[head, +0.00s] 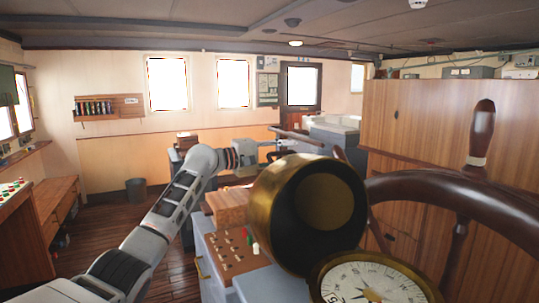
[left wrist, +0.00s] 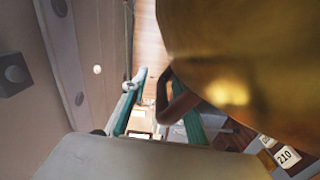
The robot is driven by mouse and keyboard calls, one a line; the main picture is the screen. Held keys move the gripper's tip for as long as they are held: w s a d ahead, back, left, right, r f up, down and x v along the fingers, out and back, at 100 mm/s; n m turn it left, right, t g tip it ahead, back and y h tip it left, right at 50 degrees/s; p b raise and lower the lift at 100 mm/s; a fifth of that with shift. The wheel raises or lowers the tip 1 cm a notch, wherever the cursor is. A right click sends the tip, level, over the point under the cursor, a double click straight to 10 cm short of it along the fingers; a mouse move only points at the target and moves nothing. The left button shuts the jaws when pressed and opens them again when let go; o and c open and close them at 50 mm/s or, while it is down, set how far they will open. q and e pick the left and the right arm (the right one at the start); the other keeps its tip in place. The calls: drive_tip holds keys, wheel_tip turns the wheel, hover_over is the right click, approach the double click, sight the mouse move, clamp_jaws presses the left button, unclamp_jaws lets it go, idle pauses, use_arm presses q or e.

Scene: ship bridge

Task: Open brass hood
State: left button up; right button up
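The brass hood (head: 276,201) is a round shell with a dark inside facing me in the head view. It stands tilted back beside the compass (head: 372,284), whose white dial is largely uncovered. In the left wrist view the hood's smooth outer side (left wrist: 240,60) fills the upper right, with a dark bent handle (left wrist: 176,105) on it. My left gripper (head: 280,145) is behind the hood in the head view, its tips partly hidden. Its two teal fingers (left wrist: 155,108) are spread, with the handle between them, nearer the right finger. I cannot tell whether they touch. My right gripper is not in view.
A dark wooden steering wheel (head: 455,197) stands close to the right of the hood. A wooden cabinet (head: 420,120) fills the right background. The floor (head: 150,235) at left is open.

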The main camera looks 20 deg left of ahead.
sight(268, 154)
use_arm(q)
drive_tip(key=v, duration=1.1)
drive_tip(key=shift+a+r, duration=0.2)
